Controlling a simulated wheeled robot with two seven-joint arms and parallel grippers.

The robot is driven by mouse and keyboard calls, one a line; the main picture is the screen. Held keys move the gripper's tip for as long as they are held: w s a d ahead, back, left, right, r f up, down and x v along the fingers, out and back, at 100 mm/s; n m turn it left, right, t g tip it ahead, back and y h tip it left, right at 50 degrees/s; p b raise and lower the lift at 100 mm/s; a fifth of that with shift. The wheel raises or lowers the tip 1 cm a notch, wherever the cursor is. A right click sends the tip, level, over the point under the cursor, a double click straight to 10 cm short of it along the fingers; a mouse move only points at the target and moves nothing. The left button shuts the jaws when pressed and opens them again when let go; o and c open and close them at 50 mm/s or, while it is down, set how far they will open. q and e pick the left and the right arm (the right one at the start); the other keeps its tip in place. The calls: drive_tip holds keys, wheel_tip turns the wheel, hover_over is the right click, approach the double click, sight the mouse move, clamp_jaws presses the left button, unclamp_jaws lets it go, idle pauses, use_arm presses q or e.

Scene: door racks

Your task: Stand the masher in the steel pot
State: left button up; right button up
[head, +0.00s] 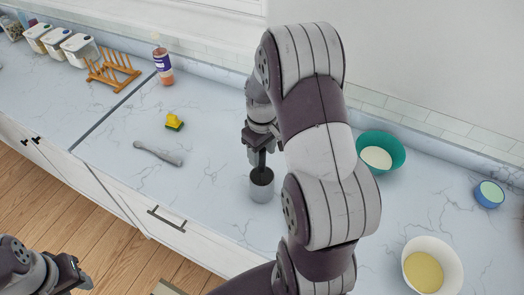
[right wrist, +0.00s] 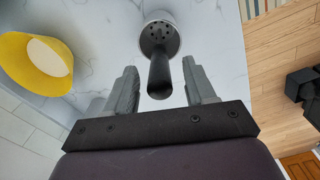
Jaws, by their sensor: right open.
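The steel pot (head: 262,190) is a small grey cylinder on the marble counter, and its pale rim shows in the right wrist view (right wrist: 158,17). The masher has a black handle (right wrist: 159,75) and a dark perforated head (right wrist: 160,38). It stands in the pot's mouth with the handle pointing up at my right gripper; how deep the head sits is unclear. My right gripper (head: 258,148) is open above the pot, with its fingers (right wrist: 160,88) apart on both sides of the handle. My left gripper (head: 76,272) is low at the left, away from the pot; its jaws are unclear.
A grey elongated item (head: 158,153), a sponge (head: 174,123), a bottle (head: 163,68) and a wooden rack (head: 112,70) are left of the pot. A teal bowl (head: 392,142), white bowl (head: 450,262) and blue cup (head: 489,194) are right. A yellow bowl (right wrist: 22,68) shows in the wrist view.

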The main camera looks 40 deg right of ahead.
wheel_tip(320, 180, up, 6)
drive_tip(key=shift+w+d+f+b, duration=0.1)
drive_tip(key=shift+w+f+b, duration=0.05)
drive_tip(key=shift+b, duration=0.75)
wheel_tip(320, 180, up, 7)
drive_tip(key=p, duration=0.3)
drive_tip(key=shift+f, duration=0.1)
